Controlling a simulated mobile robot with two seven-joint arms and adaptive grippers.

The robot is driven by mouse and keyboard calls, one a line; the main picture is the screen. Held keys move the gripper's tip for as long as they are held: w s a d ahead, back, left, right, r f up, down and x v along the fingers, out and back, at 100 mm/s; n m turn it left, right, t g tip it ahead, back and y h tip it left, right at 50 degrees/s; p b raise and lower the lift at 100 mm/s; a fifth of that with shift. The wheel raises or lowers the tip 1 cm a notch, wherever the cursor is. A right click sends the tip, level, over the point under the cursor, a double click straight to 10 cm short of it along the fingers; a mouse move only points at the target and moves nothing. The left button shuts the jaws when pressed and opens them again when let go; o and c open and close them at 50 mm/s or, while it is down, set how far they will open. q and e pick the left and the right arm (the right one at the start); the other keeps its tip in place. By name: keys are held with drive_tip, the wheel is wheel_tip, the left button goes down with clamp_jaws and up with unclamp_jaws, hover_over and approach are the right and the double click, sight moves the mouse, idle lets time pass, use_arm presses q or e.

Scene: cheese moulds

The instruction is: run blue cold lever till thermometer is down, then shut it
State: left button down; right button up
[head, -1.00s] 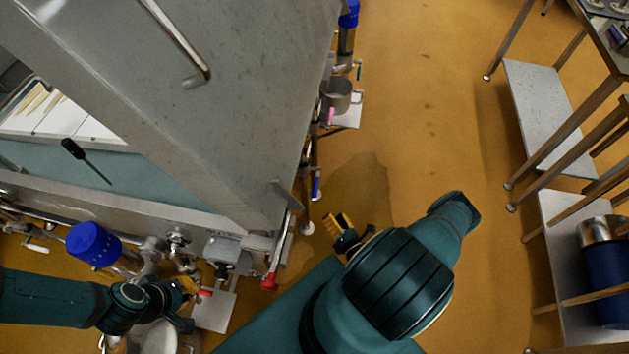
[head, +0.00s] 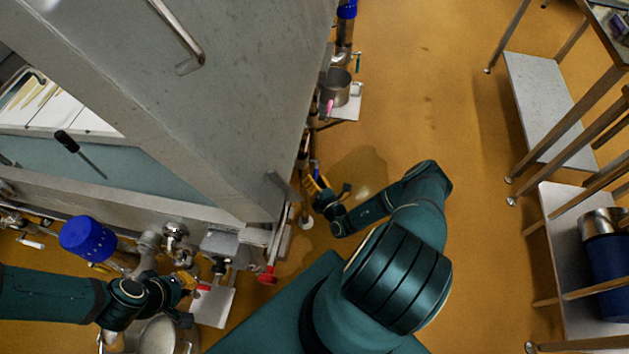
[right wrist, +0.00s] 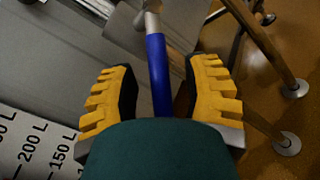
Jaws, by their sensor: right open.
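The blue lever (right wrist: 158,75) runs between the two yellow fingers of my right gripper (right wrist: 162,68) in the right wrist view. The fingers are open, with a gap on both sides of it. In the head view my right gripper (head: 318,190) is at the vat's right side, covering most of the blue lever (head: 316,168). My left gripper (head: 186,284) is beside a small red handle (head: 203,288) at the vat's front; its finger gap is not clear. A black-headed probe (head: 66,142) rests at the vat opening and may be the thermometer; no reading is legible.
The grey vat (head: 190,110) fills the upper left, with pipes along its edge. A red-tipped lever (head: 267,275) hangs at its corner. A metal pot (head: 335,86) stands behind my right gripper. Shelves (head: 545,105) stand at right; the floor between is clear.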

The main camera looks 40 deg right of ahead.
sight(314, 178)
clamp_jaws()
idle(0.3)
drive_tip(key=shift+s+a+r+m+g+p, duration=0.15)
drive_tip(key=shift+r+m+g+p, duration=0.45)
drive_tip(key=shift+p, duration=0.6)
drive_tip(key=r+g+p, duration=0.1)
drive_tip(key=p, duration=0.1)
drive_tip(key=r+m+y+p, duration=0.1)
drive_tip(key=p, duration=0.1)
drive_tip(key=shift+a+g, duration=0.2)
drive_tip(key=shift+g, duration=0.2)
drive_tip(key=shift+r+m+g+y+p, duration=0.55)
drive_tip(key=shift+g+p, duration=0.25)
drive_tip(key=shift+p, duration=0.4)
drive_tip(key=shift+f, duration=0.15)
